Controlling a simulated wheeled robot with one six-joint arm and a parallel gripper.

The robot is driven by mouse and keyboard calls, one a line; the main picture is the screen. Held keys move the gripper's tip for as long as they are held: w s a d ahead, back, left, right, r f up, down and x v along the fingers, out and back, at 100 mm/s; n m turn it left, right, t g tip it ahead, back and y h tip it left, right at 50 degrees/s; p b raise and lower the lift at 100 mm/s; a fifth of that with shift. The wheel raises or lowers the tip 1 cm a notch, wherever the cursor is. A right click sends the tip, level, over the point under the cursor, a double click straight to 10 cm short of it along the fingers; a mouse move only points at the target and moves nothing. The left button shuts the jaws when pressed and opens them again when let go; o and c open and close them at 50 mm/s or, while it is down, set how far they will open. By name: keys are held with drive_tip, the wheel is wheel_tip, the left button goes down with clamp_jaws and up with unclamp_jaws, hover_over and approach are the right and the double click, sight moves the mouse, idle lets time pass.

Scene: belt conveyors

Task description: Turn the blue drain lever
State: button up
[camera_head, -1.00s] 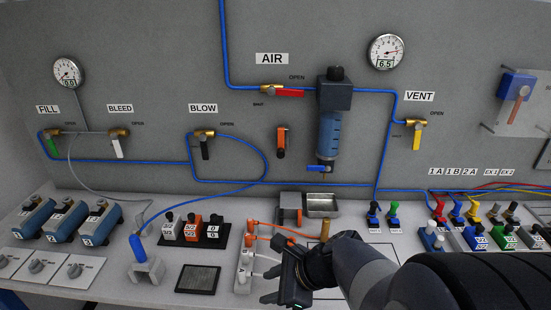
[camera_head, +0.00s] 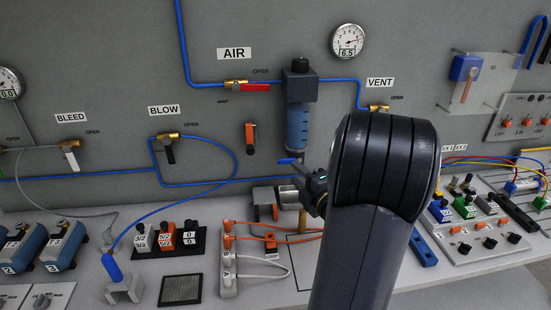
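The blue drain lever (camera_head: 288,161) sticks out to the left beneath the blue filter bowl (camera_head: 298,127), which hangs on the grey back panel. My gripper (camera_head: 302,172) is at the lever's right end, close below the bowl. Whether it touches the lever I cannot tell. My large dark arm link hides much of the gripper and the area to its right. The fingers are small and partly covered, so their opening is not clear.
A blue air tube (camera_head: 214,84) runs along the panel to the filter head. An orange-handled lever (camera_head: 250,136) is left of the bowl.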

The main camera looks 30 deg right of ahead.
sight(283, 162)
drive_tip(key=w+p, duration=0.1)
drive_tip(key=w, duration=0.9)
drive_tip(key=shift+d, duration=0.2)
drive_tip(key=shift+c, duration=0.6)
clamp_jaws()
